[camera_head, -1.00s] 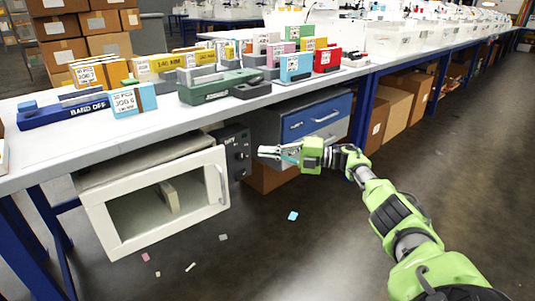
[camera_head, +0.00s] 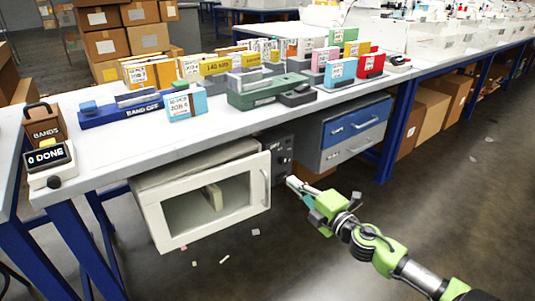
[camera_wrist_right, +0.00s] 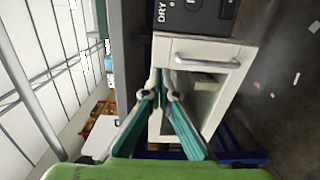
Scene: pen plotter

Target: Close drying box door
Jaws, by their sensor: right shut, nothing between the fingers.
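The off-white drying box (camera_head: 190,166) hangs under the workbench. Its windowed door (camera_head: 208,228) faces the front, with an upright handle (camera_head: 265,188) near its right edge. I cannot tell whether the door is fully flush or slightly ajar. A pale item (camera_head: 214,196) shows through the window. My right gripper (camera_head: 291,184) is shut and empty, just right of the handle and apart from it. In the right wrist view, the shut fingertips (camera_wrist_right: 160,94) appear over the box's edge, with the handle (camera_wrist_right: 206,63) to their right. My left gripper is not in view.
A dark control panel (camera_head: 280,152) stands right of the box, then a grey-blue drawer unit (camera_head: 345,130). Blue table legs (camera_head: 70,243) stand at left. Paper scraps (camera_head: 224,259) lie on the floor. The floor in front is otherwise open. Boxes and trays crowd the workbench top (camera_head: 150,145).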

